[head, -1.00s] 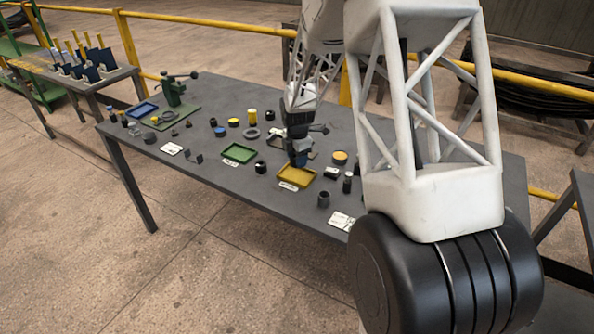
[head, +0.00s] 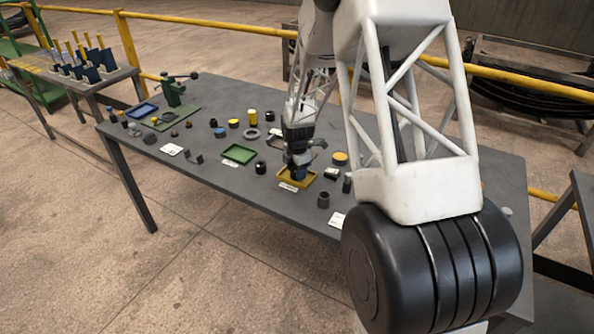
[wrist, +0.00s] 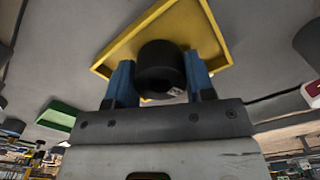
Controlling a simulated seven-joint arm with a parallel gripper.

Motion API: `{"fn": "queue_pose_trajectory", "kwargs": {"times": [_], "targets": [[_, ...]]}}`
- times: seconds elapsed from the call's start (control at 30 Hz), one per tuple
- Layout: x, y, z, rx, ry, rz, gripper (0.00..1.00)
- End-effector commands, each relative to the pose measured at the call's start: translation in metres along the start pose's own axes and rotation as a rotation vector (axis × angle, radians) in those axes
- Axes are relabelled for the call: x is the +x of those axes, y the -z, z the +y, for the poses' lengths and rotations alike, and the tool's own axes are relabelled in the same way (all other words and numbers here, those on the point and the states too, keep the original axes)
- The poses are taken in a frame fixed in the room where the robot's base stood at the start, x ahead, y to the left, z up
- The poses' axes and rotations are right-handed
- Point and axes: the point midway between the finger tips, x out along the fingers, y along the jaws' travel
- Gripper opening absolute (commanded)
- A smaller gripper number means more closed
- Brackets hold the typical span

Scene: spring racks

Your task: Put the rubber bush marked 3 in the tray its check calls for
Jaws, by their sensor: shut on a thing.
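My gripper (head: 297,176) is at the yellow tray (head: 283,184), with its fingers over the tray's inside. In the wrist view the blue fingers of my gripper (wrist: 160,82) are shut on a black rubber bush (wrist: 160,58). A small white mark shows on the bush's near side, but I cannot read its number. The yellow tray (wrist: 203,28) lies behind and below the bush. I cannot tell whether the bush touches the tray floor. In the head view the bush is mostly hidden by my gripper.
A green tray (head: 226,157) stands left of the yellow one, and a blue tray (head: 131,113) is at the far left. A green press-like fixture (head: 173,92) stands near the blue tray. Dark bushes, including one (head: 323,200) at the right front, and white cards (head: 171,150) are scattered around.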

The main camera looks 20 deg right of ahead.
Motion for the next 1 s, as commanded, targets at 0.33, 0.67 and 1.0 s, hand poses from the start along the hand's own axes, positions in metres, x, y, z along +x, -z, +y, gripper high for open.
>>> {"fn": "queue_pose_trajectory", "kwargs": {"times": [0.33, 0.67, 1.0], "targets": [[0.0013, -0.0001, 0.0003, 0.0, -0.001, 0.0, 0.21], [0.0037, -0.0001, 0.0003, 0.0, -0.001, 0.0, 0.59], [-0.0015, -0.0001, 0.0003, 0.0, -0.001, 0.0, 0.59]]}}
